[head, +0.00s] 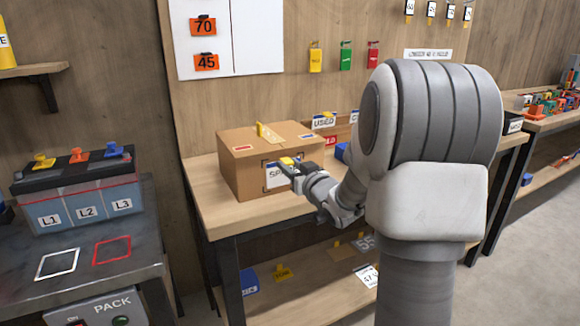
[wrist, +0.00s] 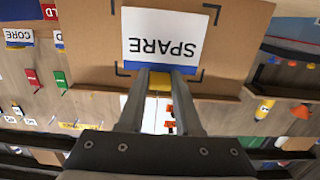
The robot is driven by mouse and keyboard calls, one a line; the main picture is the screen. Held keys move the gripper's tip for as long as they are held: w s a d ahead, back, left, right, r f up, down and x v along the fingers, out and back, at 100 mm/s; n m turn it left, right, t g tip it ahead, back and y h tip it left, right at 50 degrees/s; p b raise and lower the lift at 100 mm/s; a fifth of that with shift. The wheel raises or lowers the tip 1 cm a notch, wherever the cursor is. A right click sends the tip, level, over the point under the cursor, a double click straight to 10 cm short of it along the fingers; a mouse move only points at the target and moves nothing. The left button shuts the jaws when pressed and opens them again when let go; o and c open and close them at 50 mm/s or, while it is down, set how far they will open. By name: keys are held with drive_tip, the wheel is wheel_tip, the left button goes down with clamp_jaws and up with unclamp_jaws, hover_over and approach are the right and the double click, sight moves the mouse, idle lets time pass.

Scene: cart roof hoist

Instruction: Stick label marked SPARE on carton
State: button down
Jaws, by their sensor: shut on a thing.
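The brown carton (head: 248,185) stands on the wooden bench in the head view, and its marked face fills the top of the wrist view (wrist: 90,30). The white SPARE label (wrist: 160,35) has a blue edge and a yellow tab (wrist: 159,82). My gripper (wrist: 160,78) is shut on that tab. The label lies over the area framed by black corner marks on the carton's face and looks about square to them. It also shows in the head view (head: 276,178), partly hidden by my gripper (head: 291,164). I cannot tell whether the label touches the carton.
A USED label (head: 324,121) stands in a rack behind the carton on the bench (head: 225,219). A battery box (head: 80,190) sits on the dark cabinet at left. The lower shelf (head: 300,285) holds several labels. Bare bench lies in front of the carton.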

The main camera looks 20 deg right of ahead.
drive_tip(key=shift+c, duration=0.2)
unclamp_jaws()
idle(0.3)
drive_tip(key=s, duration=0.7)
drive_tip(key=shift+d, duration=0.15)
idle(0.5)
drive_tip(key=shift+s, duration=0.15)
